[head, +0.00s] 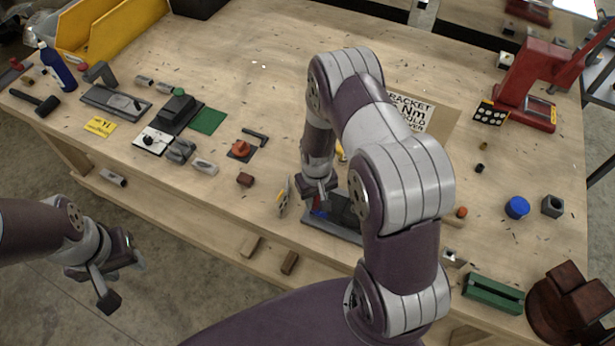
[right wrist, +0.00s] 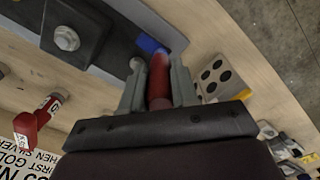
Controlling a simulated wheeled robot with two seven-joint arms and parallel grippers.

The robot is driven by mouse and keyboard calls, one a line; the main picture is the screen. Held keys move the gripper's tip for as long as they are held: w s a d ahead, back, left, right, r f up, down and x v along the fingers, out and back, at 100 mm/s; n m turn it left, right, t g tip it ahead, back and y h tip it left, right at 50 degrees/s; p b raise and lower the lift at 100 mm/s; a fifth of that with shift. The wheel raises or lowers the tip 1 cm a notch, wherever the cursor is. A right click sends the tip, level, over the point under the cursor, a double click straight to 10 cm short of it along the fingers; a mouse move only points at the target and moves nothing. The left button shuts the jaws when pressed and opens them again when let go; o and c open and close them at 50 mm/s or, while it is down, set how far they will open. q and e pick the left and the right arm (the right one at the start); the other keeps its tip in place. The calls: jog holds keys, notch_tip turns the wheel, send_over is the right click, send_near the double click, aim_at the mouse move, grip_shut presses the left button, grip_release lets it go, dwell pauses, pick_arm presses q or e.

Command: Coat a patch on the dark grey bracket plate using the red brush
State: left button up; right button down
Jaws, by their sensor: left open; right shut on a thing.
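The dark grey bracket plate (head: 338,233) lies near the front edge of the table, partly hidden by my right arm. In the right wrist view the plate (right wrist: 112,55) shows a bolt head beside the brush. My right gripper (right wrist: 158,75) is shut on the red brush (right wrist: 159,85), whose handle stands between the fingers. A blue patch (right wrist: 151,44) shows on the plate right at the brush's far end; I cannot tell whether the tip touches it. In the head view my right gripper (head: 318,190) is over the plate. My left gripper (head: 105,285) is open and empty, off the table's front left.
A printed sign (head: 408,112) stands behind my right arm. A red press (head: 528,85) is at the back right. A blue round lid (head: 517,208) and a green block (head: 492,293) lie to the right. Several tools and a yellow bin (head: 105,28) occupy the left.

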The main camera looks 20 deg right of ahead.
jog(key=shift+w+a+r, duration=0.1)
jog(key=shift+w+a, duration=0.1)
jog(key=r+p, duration=0.2)
jog(key=r, duration=0.2)
jog(key=shift+s+d+p, duration=0.25)
jog(key=shift+s+p, duration=0.05)
jog(key=shift+p, duration=0.1)
jog(key=r+p, duration=0.2)
jog(key=r, duration=0.1)
jog(key=shift+w+a, duration=0.2)
jog(key=shift+r+p, duration=0.3)
jog(key=shift+s+d+r, duration=0.15)
jog(key=shift+s+r, duration=0.05)
pick_arm(q)
jog(key=r, duration=0.2)
jog(key=s+r, duration=0.1)
jog(key=r, duration=0.2)
jog(key=shift+s+d+r, duration=0.2)
jog(key=shift+s+r, duration=0.15)
jog(key=shift+s, duration=0.05)
jog(key=shift+w+a, duration=0.1)
jog(key=shift+w, duration=0.1)
pick_arm(e)
jog(key=shift+w+f, duration=0.1)
jog(key=shift+w, duration=0.05)
pick_arm(q)
jog(key=shift+s, duration=0.1)
